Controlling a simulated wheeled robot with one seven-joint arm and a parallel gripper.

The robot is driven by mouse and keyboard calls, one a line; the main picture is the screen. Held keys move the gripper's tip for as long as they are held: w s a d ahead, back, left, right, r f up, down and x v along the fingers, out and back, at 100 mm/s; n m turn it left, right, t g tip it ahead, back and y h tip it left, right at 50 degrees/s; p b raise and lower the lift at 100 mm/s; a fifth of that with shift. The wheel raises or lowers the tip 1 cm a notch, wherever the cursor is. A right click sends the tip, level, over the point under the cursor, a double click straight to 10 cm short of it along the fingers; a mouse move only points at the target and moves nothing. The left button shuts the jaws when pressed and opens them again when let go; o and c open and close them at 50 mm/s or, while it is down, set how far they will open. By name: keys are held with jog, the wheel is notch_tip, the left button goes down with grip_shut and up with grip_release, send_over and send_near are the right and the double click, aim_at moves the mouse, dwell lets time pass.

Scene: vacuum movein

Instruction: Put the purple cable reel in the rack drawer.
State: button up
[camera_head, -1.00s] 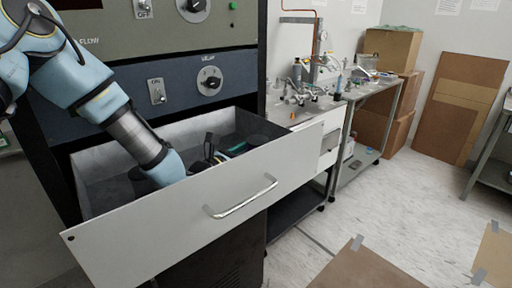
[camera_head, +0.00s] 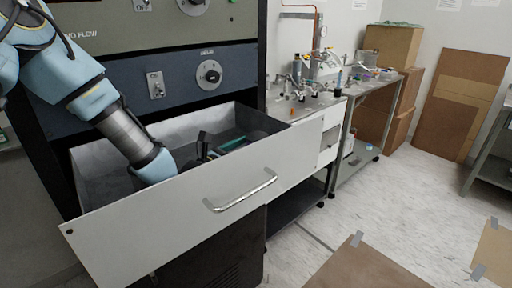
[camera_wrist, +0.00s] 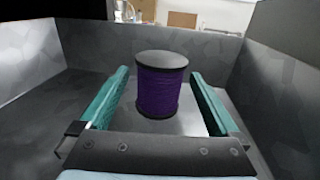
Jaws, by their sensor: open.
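The purple cable reel (camera_wrist: 160,88) stands upright on the drawer floor in the wrist view, with a dark grey top disc. My gripper (camera_wrist: 163,100) is open, with its teal-padded fingers on either side of the reel and visible gaps between them and it. The rack drawer (camera_head: 178,222) is pulled out, with a white front and a silver handle (camera_head: 241,191). In the head view my gripper (camera_head: 222,143) is down inside the drawer. The reel is not visible there, hidden by the drawer front or my gripper.
The rack's panel with knobs (camera_head: 209,75) rises directly behind the drawer. A cluttered workbench (camera_head: 305,105) stands to the right. Cardboard boxes (camera_head: 392,48) are stacked farther back. A brown sheet (camera_head: 365,268) is taped to the floor, and the floor between is clear.

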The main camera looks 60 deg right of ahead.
jog(key=a, duration=0.2)
jog(key=w+a+b, duration=0.1)
jog(key=a, duration=0.1)
jog(key=shift+a+f, duration=0.15)
jog(key=shift+a+b, duration=0.35)
jog(key=shift+a, duration=0.3)
jog(key=shift+r, duration=0.25)
